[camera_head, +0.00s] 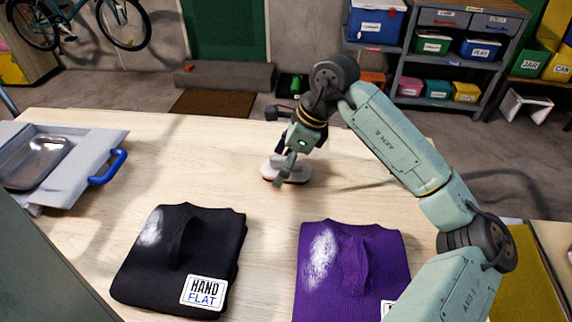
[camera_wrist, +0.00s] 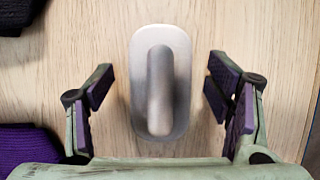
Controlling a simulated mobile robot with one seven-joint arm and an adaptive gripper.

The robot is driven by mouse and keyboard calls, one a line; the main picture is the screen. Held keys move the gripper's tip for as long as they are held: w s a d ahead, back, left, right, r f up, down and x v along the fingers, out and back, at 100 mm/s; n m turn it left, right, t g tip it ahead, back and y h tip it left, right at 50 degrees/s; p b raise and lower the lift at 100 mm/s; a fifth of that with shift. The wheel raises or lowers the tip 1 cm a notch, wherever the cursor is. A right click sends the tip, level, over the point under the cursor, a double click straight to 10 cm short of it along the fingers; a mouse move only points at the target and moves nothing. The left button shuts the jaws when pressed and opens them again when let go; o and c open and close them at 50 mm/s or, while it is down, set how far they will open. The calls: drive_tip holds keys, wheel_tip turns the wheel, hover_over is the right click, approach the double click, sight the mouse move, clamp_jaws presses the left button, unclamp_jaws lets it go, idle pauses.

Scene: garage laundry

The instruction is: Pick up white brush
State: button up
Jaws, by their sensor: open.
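The white brush (camera_wrist: 177,58) lies on the wooden table, with a pale rounded base and a raised grey-white handle running lengthwise. In the wrist view my gripper (camera_wrist: 157,92) is open, with one purple-padded finger on each side of the brush and a gap on both sides. In the head view the brush (camera_head: 296,178) shows at the table's middle, partly hidden under my gripper (camera_head: 287,172), which is above it. The underside of the brush is hidden.
A folded black garment (camera_head: 190,250) labelled HAND FLAT and a folded purple garment (camera_head: 330,265) lie at the table's front. A metal basin (camera_head: 38,160) with a blue handle (camera_head: 110,168) is at the left. The table (camera_head: 190,150) is clear around the brush.

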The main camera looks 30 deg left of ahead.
sight(283, 157)
drive_tip(key=c, duration=1.3)
drive_tip(key=shift+r, duration=0.1)
wheel_tip(283, 157, up, 10)
drive_tip(key=b, duration=0.2)
drive_tip(key=shift+b, duration=0.4)
drive_tip(key=o, duration=0.6)
drive_tip(key=c, duration=0.4)
